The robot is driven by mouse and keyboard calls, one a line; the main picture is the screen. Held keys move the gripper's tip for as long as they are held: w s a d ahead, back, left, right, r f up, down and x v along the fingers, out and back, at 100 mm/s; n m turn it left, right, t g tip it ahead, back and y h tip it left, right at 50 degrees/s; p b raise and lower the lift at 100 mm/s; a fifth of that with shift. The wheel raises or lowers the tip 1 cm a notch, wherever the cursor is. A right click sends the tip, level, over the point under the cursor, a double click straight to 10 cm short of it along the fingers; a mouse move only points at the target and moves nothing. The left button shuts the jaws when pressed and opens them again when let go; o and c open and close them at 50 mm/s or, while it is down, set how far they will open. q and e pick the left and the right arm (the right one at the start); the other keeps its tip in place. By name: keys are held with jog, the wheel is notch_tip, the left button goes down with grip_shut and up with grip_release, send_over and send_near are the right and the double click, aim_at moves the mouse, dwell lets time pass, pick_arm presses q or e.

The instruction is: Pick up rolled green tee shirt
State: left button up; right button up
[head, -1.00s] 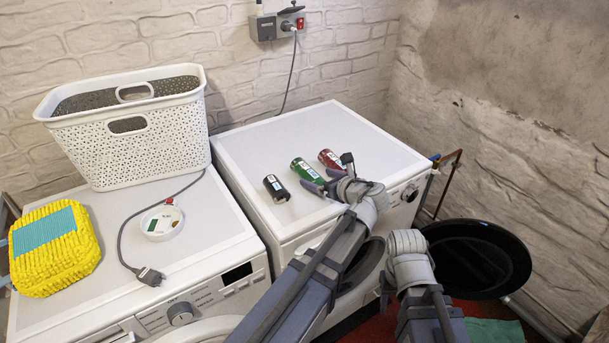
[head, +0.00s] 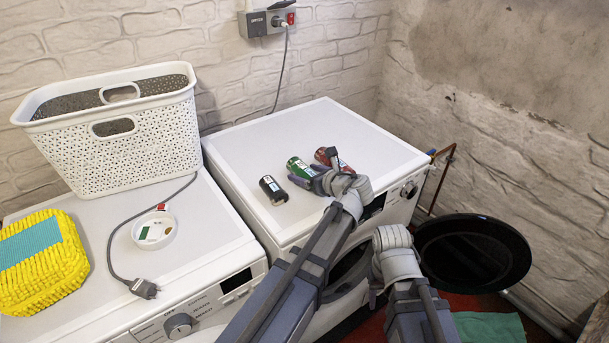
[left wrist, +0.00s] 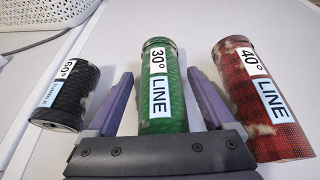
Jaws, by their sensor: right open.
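The rolled green tee shirt (head: 298,167) lies on top of the right-hand washing machine, between a black roll (head: 273,189) and a red roll (head: 330,157). In the left wrist view the green roll (left wrist: 164,95) carries a "30° LINE" label. My left gripper (head: 303,177) is open at the near end of the green roll. In the left wrist view its purple fingers (left wrist: 162,88) stand one on each side of the roll; I cannot tell whether they touch it. My right gripper (head: 374,298) is low in front of the machine, mostly hidden behind its own wrist.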

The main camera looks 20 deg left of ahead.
aim_at(306, 168)
pick_arm(q)
jog(key=c, duration=1.3)
notch_tip(306, 168, up, 10)
jog(key=p, duration=1)
jog(key=shift+r, duration=0.2)
